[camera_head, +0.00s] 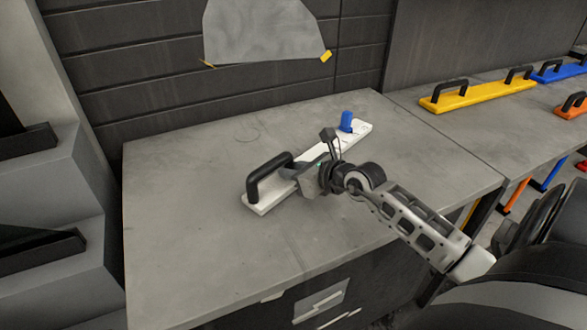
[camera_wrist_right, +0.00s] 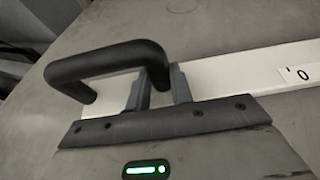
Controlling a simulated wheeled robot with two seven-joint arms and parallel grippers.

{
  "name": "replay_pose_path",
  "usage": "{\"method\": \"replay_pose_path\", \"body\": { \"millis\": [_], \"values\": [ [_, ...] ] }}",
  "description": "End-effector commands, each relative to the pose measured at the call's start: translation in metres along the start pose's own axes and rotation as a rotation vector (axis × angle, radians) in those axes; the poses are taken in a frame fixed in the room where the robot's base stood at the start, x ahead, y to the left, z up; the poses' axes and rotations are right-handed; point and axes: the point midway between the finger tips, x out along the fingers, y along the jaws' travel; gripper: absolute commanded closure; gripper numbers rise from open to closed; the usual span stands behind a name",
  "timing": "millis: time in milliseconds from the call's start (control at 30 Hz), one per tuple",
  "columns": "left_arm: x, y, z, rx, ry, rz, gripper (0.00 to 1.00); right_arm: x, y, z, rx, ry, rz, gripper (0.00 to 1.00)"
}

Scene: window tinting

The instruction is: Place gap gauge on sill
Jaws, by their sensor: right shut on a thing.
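The gap gauge, a long white bar (camera_head: 351,136) with a black arched handle and a blue knob, lies over the grey worktop (camera_head: 190,200); whether it touches the top is hard to tell. In the right wrist view its white face (camera_wrist_right: 235,72) carries a "0" mark. My right gripper (camera_head: 303,178) comes in from the right across the bar. In the wrist view its two fingers (camera_wrist_right: 160,92) sit on either side of one leg of the black handle (camera_wrist_right: 110,62), shut on it. My left gripper is out of view. I cannot make out a sill for certain.
A crumpled grey sheet (camera_head: 262,32) with yellow corner tabs hangs on the dark slatted wall. A second bench at right holds a yellow bar (camera_head: 480,95) with black handles, plus blue and orange ones. Stepped grey blocks (camera_head: 45,190) stand at left. The worktop's left and front are clear.

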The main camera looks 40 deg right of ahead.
Motion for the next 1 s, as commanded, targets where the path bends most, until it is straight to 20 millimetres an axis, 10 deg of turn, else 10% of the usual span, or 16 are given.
{"method": "replay_pose_path", "body": {
  "millis": [267,300,367,733,1000],
  "values": [
    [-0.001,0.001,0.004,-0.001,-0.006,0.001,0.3,0.0,-0.001,0.003,-0.006,-0.011,-0.003,1.0],
    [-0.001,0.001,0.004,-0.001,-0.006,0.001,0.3,0.0,0.0,-0.001,0.0,-0.001,0.0,0.7],
    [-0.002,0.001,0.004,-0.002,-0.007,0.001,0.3,0.0,0.0,-0.001,0.0,-0.001,0.0,0.56],
    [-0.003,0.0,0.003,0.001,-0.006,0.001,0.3,-0.005,0.0,0.0,0.0,0.0,0.0,0.56],
    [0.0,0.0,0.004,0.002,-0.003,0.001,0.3,-0.055,0.0,-0.002,0.0,0.002,0.0,0.56]
  ]
}}
